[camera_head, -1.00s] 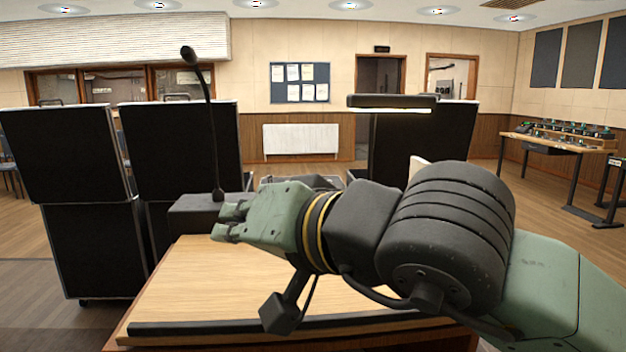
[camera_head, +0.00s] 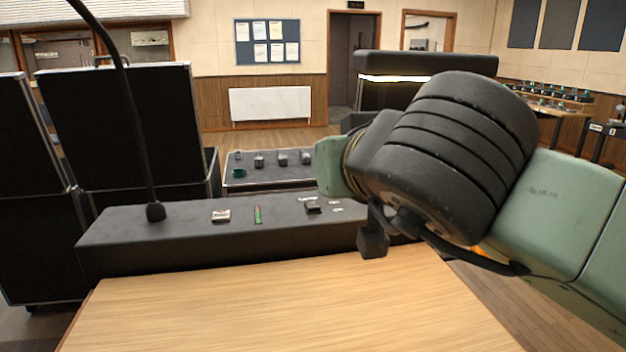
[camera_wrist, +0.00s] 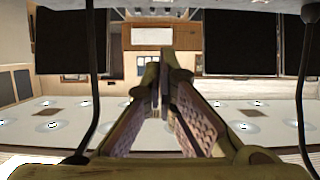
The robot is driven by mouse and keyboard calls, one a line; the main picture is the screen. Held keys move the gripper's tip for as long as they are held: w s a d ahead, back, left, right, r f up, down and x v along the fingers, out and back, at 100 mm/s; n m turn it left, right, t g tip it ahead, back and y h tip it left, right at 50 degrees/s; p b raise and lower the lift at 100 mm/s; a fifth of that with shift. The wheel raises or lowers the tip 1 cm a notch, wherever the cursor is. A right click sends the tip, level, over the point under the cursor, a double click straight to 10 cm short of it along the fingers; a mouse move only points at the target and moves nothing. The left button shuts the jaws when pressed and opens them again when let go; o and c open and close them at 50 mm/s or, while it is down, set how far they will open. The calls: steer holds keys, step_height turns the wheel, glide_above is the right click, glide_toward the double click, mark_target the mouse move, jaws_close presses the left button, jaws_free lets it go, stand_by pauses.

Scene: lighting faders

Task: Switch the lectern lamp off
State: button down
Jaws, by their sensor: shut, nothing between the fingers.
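On the console are a small switch-like control (camera_head: 221,215), a narrow green and red strip (camera_head: 257,214) and another small dark control (camera_head: 313,206). In the head view my arm covers the console's right end and hides my fingers. In the wrist view my gripper (camera_wrist: 163,72) is shut and empty, pointing into the room.
A gooseneck microphone (camera_head: 126,110) rises from the console's left. Black cases (camera_head: 120,130) stand behind it on the left. A dark panel with several knobs (camera_head: 270,170) lies beyond the console. The wooden top is clear. The wrist view is upside down, with ceiling lights low.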

steer(key=shift+r, duration=0.1)
stand_by(0.3)
steer(key=p, duration=0.3)
glide_above(313, 205)
steer(key=s, duration=0.2)
steer(key=f, duration=0.3)
steer(key=shift+w+d+f, duration=0.15)
steer(key=shift+w+d, duration=0.05)
steer(key=shift+d, duration=0.15)
steer(key=f, duration=0.1)
steer(key=f+p, duration=0.1)
steer(key=f, duration=0.1)
steer(key=shift+s+d+f, duration=0.15)
steer(key=shift+s+f, duration=0.05)
steer(key=shift+f, duration=0.45)
